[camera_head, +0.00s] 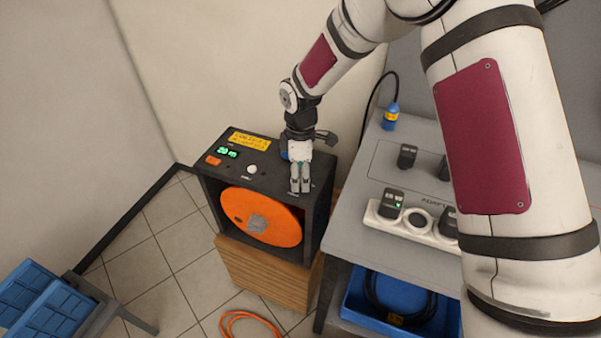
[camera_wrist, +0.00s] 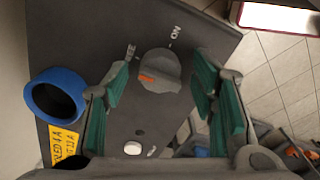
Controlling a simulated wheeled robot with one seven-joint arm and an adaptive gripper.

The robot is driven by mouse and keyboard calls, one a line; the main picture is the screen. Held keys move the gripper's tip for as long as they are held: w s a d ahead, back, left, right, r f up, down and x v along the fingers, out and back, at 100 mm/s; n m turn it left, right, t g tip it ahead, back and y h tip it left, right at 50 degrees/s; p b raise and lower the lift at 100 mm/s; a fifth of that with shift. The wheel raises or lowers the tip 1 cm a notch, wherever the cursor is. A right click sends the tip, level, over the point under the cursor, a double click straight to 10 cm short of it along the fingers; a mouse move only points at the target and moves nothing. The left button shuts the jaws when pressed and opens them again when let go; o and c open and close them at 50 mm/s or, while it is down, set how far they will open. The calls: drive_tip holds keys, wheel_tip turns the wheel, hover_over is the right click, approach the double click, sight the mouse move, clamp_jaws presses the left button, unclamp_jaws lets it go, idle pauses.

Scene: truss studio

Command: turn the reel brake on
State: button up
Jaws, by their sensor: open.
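The reel unit is a dark box (camera_head: 232,178) holding an orange reel (camera_head: 240,205). On its top panel, the wrist view shows a round dark grey brake knob (camera_wrist: 160,66) with an orange mark on its left side. A label reading "ON" upside down and a partly hidden label stand beyond it, each with a tick. My gripper (camera_head: 300,188) is above the right part of the panel, pointing down. In the wrist view, my gripper (camera_wrist: 160,88) is open, its green-padded fingers on either side of the knob, with gaps visible. The knob is hidden in the head view.
A white button (camera_head: 252,169), green display (camera_head: 228,152) and yellow label (camera_head: 249,140) are on the panel. A blue ring (camera_wrist: 57,95) lies near its edge. A grey table (camera_head: 350,225) with a white charger strip (camera_head: 412,231) stands right. An orange cable (camera_head: 250,317) lies on the floor.

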drive_tip(key=c, duration=1.1)
drive_tip(key=shift+c, duration=0.2)
drive_tip(key=shift+m, duration=0.5)
drive_tip(key=m+b, duration=0.1)
drive_tip(key=m, duration=0.2)
drive_tip(key=shift+m, duration=0.4)
drive_tip(key=m, duration=0.4)
drive_tip(key=shift+m+b, duration=0.3)
drive_tip(key=m, duration=0.4)
drive_tip(key=shift+m, duration=2.2)
